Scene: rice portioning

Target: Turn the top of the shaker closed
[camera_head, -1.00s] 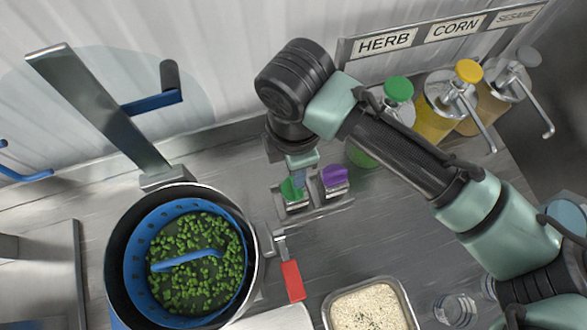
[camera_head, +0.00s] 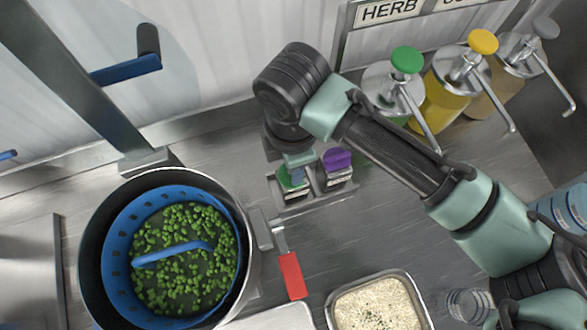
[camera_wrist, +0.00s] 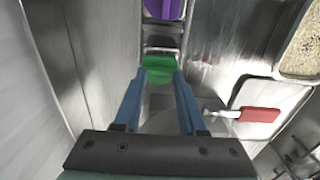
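The green-topped shaker (camera_head: 288,181) stands in a small metal holder, left of the purple-topped shaker (camera_head: 338,163). My gripper (camera_head: 300,163) points down at the green top from above and partly hides it. In the wrist view the green top (camera_wrist: 160,68) fills the space between the two blue fingertips of my gripper (camera_wrist: 160,76), which look shut on it from both sides. The purple top (camera_wrist: 162,8) shows beyond it. Whether the green top is turned open or closed cannot be told.
A pot (camera_head: 88,245) with a blue strainer of green pieces stands at left. A red-handled tool (camera_head: 291,275) lies close to the holder. A rice pan (camera_head: 336,312) is at the front. Pump bottles with green (camera_head: 407,60), yellow (camera_head: 483,41) and grey (camera_head: 546,27) tops stand behind right.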

